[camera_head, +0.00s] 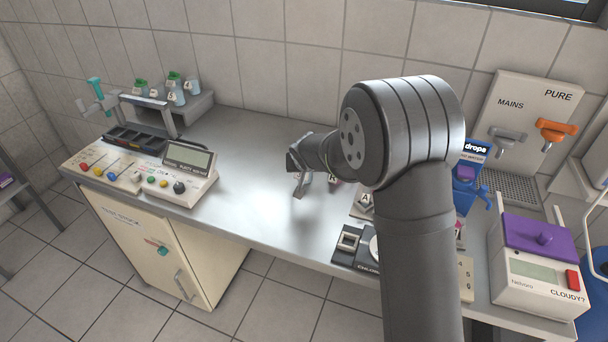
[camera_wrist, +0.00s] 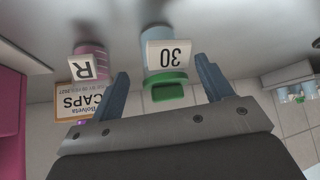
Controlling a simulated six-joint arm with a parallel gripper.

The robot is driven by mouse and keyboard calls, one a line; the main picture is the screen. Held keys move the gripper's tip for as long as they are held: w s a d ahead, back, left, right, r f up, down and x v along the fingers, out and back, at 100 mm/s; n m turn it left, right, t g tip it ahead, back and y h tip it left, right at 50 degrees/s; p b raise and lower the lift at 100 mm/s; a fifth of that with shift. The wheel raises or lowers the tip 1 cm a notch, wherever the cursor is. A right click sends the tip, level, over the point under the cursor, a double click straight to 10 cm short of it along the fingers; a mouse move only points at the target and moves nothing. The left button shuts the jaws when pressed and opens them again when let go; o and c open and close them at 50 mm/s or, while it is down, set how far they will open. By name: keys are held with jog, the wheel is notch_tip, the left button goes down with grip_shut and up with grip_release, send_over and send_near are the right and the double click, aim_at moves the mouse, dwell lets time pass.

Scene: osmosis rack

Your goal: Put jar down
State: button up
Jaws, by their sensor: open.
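A jar with a green lid and a white label reading 30 (camera_wrist: 158,50) stands on the steel counter in the wrist view, which is upside down. My gripper (camera_wrist: 161,66) is open, with one finger on each side of the jar and a visible gap to it on both sides. I see no finger touching the jar. In the head view my gripper (camera_head: 301,184) is low over the middle of the counter (camera_head: 255,150). My arm hides much of the area to its right, and I cannot make out the 30 jar there.
Left are a control panel with a display (camera_head: 189,157) and a raised shelf (camera_head: 196,108) with several jars. Right are a blue drops box (camera_head: 472,165) and a purple-lidded tester (camera_head: 540,262).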

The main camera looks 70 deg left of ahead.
jog(key=shift+x, duration=2.2)
jog(key=shift+s+a+r, duration=0.1)
jog(key=c, duration=1.1)
jog(key=shift+r, duration=0.3)
jog(key=shift+c, duration=1.1)
notch_tip(320, 180, up, 4)
jog(key=w+d+r, duration=0.4)
jog(key=w+d, duration=0.1)
jog(key=w+d+r, duration=0.2)
jog(key=w+d, duration=0.1)
jog(key=shift+w+r, duration=0.25)
